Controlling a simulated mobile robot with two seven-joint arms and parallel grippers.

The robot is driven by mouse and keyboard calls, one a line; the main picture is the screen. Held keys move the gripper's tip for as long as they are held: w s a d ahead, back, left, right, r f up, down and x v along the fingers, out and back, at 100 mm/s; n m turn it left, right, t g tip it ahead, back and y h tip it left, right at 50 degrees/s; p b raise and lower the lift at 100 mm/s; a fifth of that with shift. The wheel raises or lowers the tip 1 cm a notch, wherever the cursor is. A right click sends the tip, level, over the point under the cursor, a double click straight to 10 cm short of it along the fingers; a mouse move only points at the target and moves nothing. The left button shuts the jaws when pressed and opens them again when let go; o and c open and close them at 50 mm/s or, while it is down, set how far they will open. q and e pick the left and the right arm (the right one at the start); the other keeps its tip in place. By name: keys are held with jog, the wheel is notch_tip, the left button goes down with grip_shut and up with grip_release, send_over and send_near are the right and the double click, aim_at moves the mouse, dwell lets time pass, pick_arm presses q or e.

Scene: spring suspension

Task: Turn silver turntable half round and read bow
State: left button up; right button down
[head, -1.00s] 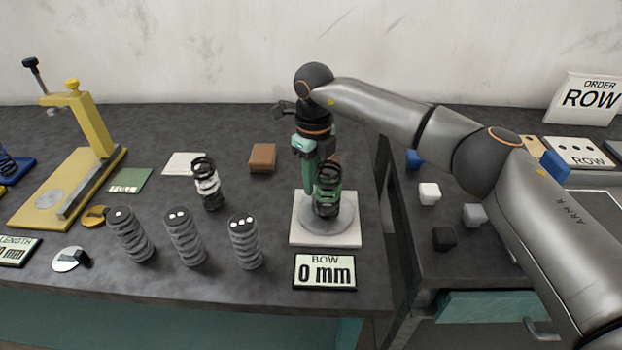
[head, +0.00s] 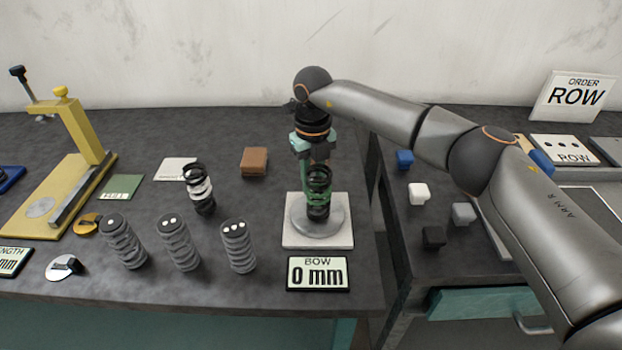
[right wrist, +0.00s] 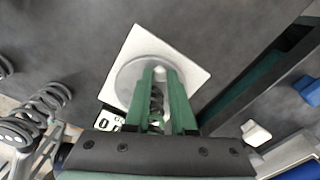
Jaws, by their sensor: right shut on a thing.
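The silver turntable (head: 305,219) is a round disc on a pale square plate (head: 296,243), near the right end of the left bench. A dark coil spring (head: 318,192) with green showing in it stands upright on the disc. My right gripper (right wrist: 160,82) reaches down over the disc and is shut on the spring, with a green finger on each side. The fingers partly hide the spring in the right wrist view. The bow display (head: 318,273) in front reads "0 mm". My left gripper is not in view.
Three grey springs (head: 178,245) and a black-and-white spring (head: 199,188) stand to the left. A yellow fixture (head: 85,135) is at far left. A brown block (head: 254,161) lies behind. The bench to the right holds small blocks (head: 419,192) and an "ORDER ROW" sign (head: 572,97).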

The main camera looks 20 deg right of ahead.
dwell(0.6)
jog(key=c, duration=0.8)
grip_release()
jog(key=shift+o, duration=0.2)
jog(key=shift+r, duration=0.1)
notch_tip(320, 180, up, 12)
jog(key=shift+r, duration=0.2)
jog(key=shift+r, duration=0.1)
